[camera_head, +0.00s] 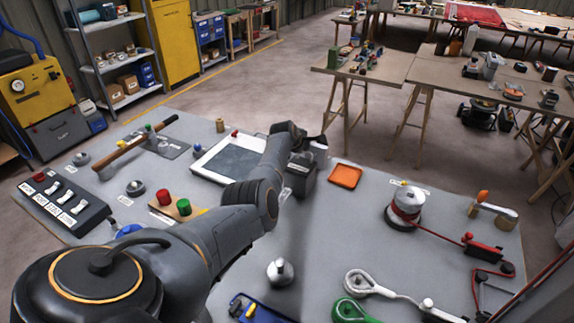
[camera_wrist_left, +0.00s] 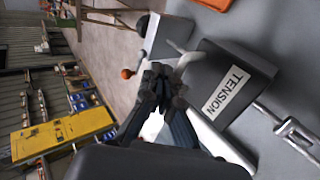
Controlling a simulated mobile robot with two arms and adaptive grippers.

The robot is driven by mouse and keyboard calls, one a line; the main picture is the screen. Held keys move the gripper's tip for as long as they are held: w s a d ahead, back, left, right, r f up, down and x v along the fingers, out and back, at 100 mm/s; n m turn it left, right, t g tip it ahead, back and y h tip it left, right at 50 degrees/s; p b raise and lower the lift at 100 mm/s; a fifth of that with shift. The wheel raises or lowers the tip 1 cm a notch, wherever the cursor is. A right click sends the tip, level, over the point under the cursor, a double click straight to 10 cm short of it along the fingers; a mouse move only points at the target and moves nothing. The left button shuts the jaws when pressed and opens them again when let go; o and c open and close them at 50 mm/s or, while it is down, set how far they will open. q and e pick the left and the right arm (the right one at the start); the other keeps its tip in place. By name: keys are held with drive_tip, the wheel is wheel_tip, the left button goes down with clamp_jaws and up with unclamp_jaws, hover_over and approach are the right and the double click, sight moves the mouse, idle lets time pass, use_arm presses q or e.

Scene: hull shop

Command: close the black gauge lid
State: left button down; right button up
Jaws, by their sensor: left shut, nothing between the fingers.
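The dark gauge box (camera_head: 301,180) stands on the grey bench, right of the framed slate panel. In the left wrist view the box (camera_wrist_left: 232,88) carries a white TENSION label. A grey plate (camera_wrist_left: 168,36) shows beside the box there, and an upright grey piece (camera_head: 320,155) stands at its back right in the head view. I cannot tell surely whether this is the raised lid. My left gripper (camera_head: 312,140) is shut and empty, above and behind the box; its fingertips (camera_wrist_left: 160,78) are close to the box, contact unclear. My right gripper is not in view.
An orange tray (camera_head: 345,176) lies right of the box. A slate panel (camera_head: 229,162) is at its left. A metal shackle (camera_wrist_left: 298,135) is attached at the box's front. A red-wound spool (camera_head: 405,208) stands farther right. The bench between is mostly clear.

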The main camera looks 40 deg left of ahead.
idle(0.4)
use_arm(q)
drive_tip(key=shift+r, duration=0.15)
wheel_tip(320, 180, up, 4)
drive_tip(key=r+p, duration=0.1)
drive_tip(key=p, duration=0.4)
wheel_tip(320, 180, up, 8)
drive_tip(key=r+b, duration=0.1)
drive_tip(key=b, duration=0.1)
hover_over(303, 162)
drive_tip(key=s+d, duration=0.1)
drive_tip(key=s, duration=0.1)
drive_tip(key=shift+w+f, duration=0.1)
drive_tip(key=shift+f, duration=0.15)
drive_tip(key=shift+f, duration=0.15)
